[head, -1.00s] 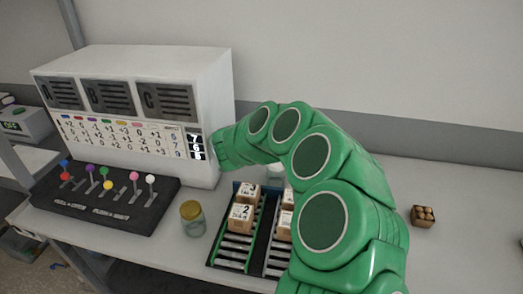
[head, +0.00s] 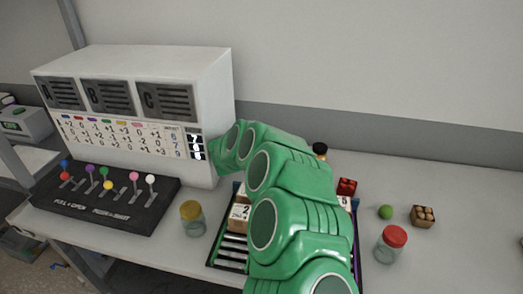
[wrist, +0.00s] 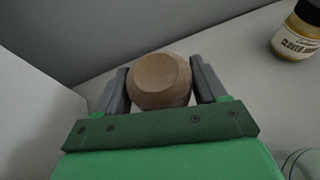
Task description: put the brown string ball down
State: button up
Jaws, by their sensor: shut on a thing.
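The brown string ball (wrist: 162,80) shows in the wrist view as a plain tan-brown rounded thing with a flat-looking face. My gripper (wrist: 161,88) is shut on it, with one grey finger on each side. The pale counter lies behind the ball in that view. I cannot tell whether the ball touches it. In the head view my green arm hides the gripper and the ball.
A white panel box (head: 150,100) and a black lever board (head: 105,200) stand left. A yellow-lidded jar (head: 192,218) stands beside a block rack (head: 230,252). A dark-lidded jar (head: 320,150), red block (head: 347,187), green ball (head: 385,212) and red-lidded jar (head: 391,245) are right.

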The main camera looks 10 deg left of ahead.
jog(key=shift+w+a+f, duration=0.1)
jog(key=shift+w+f, duration=0.05)
jog(key=shift+f, duration=1.55)
jog(key=shift+f, duration=0.1)
jog(key=o, duration=1)
jog(key=shift+o, duration=0.2)
jog(key=shift+v, duration=1.65)
jog(key=shift+w+r, duration=0.15)
jog(key=shift+r, duration=3.4)
